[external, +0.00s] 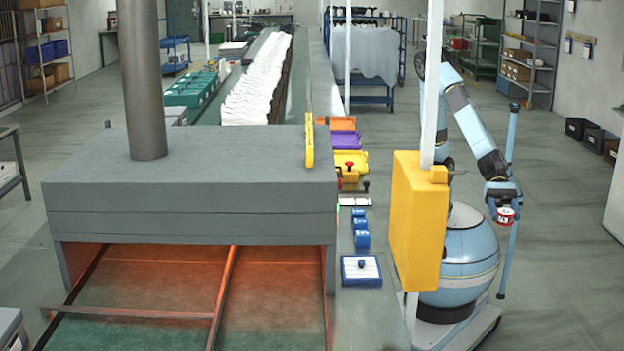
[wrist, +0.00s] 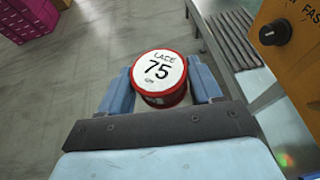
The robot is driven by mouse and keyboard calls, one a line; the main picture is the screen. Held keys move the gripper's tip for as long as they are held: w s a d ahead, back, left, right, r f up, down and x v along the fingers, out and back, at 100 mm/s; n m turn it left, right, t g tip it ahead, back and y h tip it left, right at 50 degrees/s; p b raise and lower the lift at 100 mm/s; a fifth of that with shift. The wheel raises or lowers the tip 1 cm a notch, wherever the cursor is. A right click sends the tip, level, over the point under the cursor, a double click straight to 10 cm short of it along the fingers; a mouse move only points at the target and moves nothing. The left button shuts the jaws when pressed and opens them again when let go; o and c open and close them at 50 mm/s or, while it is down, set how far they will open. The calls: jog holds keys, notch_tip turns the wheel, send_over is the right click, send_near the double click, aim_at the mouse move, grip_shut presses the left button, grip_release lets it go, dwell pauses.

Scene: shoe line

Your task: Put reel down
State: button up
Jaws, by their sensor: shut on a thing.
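The reel (wrist: 158,72) is a short red drum with a white top that reads "LACE 75". In the wrist view it sits between the two blue fingers of my gripper (wrist: 160,88), which are shut on its sides. In the external view the reel (external: 505,215) shows small, red and white, at the end of my arm. My gripper (external: 503,202) holds it in the air at the right, out beyond my blue round base. The floor lies below it, and no surface touches the reel.
A yellow box (external: 415,220) on a white post stands left of my arm. Coloured bins (external: 345,150) sit farther along. A black knob (wrist: 275,33) shows on an orange panel.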

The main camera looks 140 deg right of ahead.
jog(key=shift+s+f, duration=0.15)
jog(key=shift+s, duration=0.05)
jog(key=shift+w, duration=0.15)
